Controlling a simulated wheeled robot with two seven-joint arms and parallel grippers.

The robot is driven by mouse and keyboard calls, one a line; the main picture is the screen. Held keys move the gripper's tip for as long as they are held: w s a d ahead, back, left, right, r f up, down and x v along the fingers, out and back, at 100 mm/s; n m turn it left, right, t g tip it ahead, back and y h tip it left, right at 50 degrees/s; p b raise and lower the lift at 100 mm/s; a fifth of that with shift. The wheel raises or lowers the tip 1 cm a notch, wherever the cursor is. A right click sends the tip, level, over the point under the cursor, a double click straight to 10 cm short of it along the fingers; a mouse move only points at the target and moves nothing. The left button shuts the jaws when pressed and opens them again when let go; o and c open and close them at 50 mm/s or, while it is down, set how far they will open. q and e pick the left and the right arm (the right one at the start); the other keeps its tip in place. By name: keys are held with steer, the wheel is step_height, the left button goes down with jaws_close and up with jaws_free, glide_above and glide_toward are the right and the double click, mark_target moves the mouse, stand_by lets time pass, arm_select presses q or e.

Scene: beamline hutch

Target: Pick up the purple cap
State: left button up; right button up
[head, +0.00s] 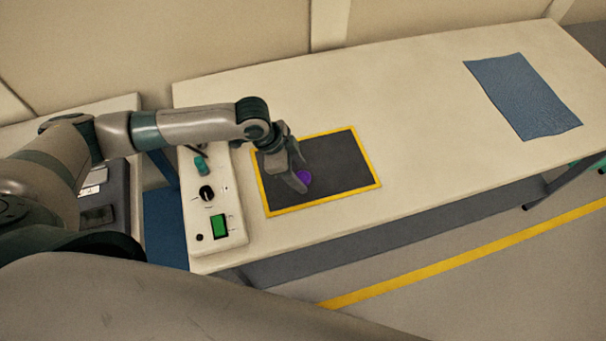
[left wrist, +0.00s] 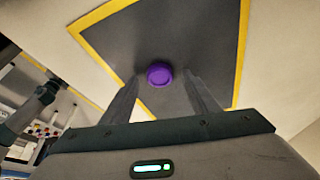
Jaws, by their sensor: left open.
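The purple cap (head: 304,177) lies on a dark grey mat (head: 345,165) with a yellow border on the table. It is small and round, and in the head view the left gripper's finger partly covers it. My left gripper (head: 301,180) is open and points down at the cap. In the left wrist view the purple cap (left wrist: 159,74) shows just beyond the fingertips, between the lines of the two fingers of the left gripper (left wrist: 163,82). I cannot tell from these frames how high the fingertips are above the mat. My right gripper is in neither view.
A control box (head: 208,215) with a black knob, a green switch and a green display stands left of the mat. A blue cloth (head: 522,95) lies at the table's right end. The table (head: 420,120) between mat and cloth is clear. A yellow floor line (head: 470,255) runs in front.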

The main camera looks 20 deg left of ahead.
mark_target(303, 178)
arm_select(q)
steer(key=shift+f, duration=0.25)
steer(key=c, duration=1.1)
steer(key=shift+r, duration=0.1)
steer(key=shift+r+b, duration=0.35)
steer(key=shift+r, duration=0.1)
steer(key=r, duration=0.1)
steer(key=d+r+b, duration=0.1)
steer(key=r, duration=0.1)
steer(key=shift+r, duration=0.15)
steer(key=s+d+r+b, duration=0.2)
steer(key=d+r, duration=0.4)
steer(key=d, duration=0.4)
steer(key=shift+s+d+r+b, duration=0.3)
steer(key=shift+r+b, duration=0.05)
steer(key=shift+b, duration=0.15)
